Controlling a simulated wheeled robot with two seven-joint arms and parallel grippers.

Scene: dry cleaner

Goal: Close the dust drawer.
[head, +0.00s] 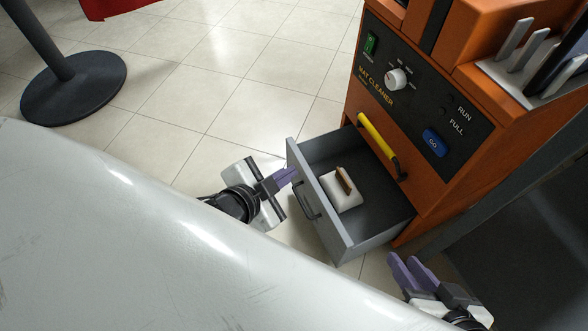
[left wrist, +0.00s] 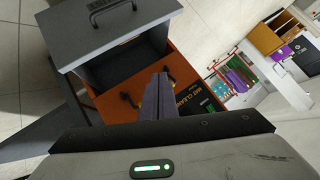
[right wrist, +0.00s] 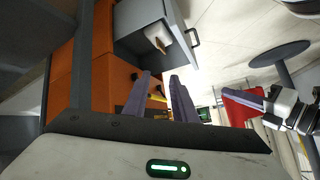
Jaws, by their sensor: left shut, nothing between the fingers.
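The grey dust drawer (head: 332,215) is pulled out of the orange mat cleaner (head: 425,150). It has a dark handle (head: 305,200) on its front panel. A white block with a brown piece (head: 343,190) lies inside. The drawer also shows in the left wrist view (left wrist: 105,35) and the right wrist view (right wrist: 140,17). My left gripper (head: 292,174) is shut and empty, its fingertips close to the left end of the drawer front; I cannot tell whether they touch. My right gripper (head: 406,262) is open and empty, to the right of the drawer and apart from it.
The cleaner's panel carries a white knob (head: 395,78), a blue button (head: 434,142) and a yellow bar handle (head: 378,140) above the drawer. A black post base (head: 75,85) stands on the tiled floor at the left. Floor left of the drawer is clear.

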